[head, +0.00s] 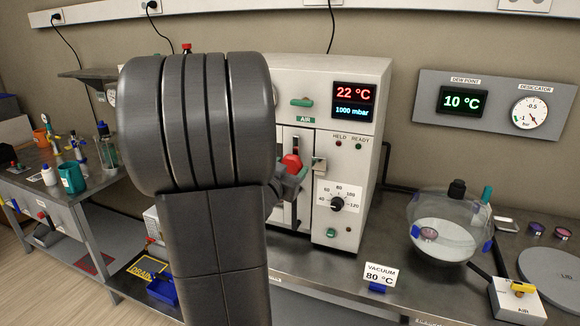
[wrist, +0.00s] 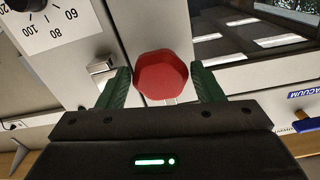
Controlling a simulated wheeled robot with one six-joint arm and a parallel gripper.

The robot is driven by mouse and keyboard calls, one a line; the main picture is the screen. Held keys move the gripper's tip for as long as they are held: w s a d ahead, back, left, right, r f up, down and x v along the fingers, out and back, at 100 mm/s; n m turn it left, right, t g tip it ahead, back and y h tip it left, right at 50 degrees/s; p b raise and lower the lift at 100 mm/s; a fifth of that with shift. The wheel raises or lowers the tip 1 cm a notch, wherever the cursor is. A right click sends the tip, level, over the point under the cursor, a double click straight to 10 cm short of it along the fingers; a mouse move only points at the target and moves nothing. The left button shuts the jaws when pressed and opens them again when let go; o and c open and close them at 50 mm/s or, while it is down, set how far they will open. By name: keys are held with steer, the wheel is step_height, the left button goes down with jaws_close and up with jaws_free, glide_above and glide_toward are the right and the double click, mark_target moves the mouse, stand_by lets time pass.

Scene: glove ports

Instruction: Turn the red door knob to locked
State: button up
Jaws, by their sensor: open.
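The red door knob (head: 291,163) is on the front of a white oven-like cabinet (head: 345,68), mostly behind my arm in the head view. In the wrist view the red knob (wrist: 161,75) is faceted and sits between the two green fingers of my gripper (wrist: 160,88). The fingers are open, one on each side of the knob, with a small gap at least on the left. In the head view my gripper (head: 292,180) shows only in part beside the knob. A metal latch piece (head: 319,165) is right of the knob. No lock marking is readable.
A black dial (head: 337,204) is low on the cabinet's right panel. A side table (head: 60,180) with bottles is at left.

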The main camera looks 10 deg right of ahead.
steer(key=shift+x, duration=0.95)
steer(key=shift+c, duration=0.2)
steer(key=c, duration=1)
steer(key=shift+c, duration=0.2)
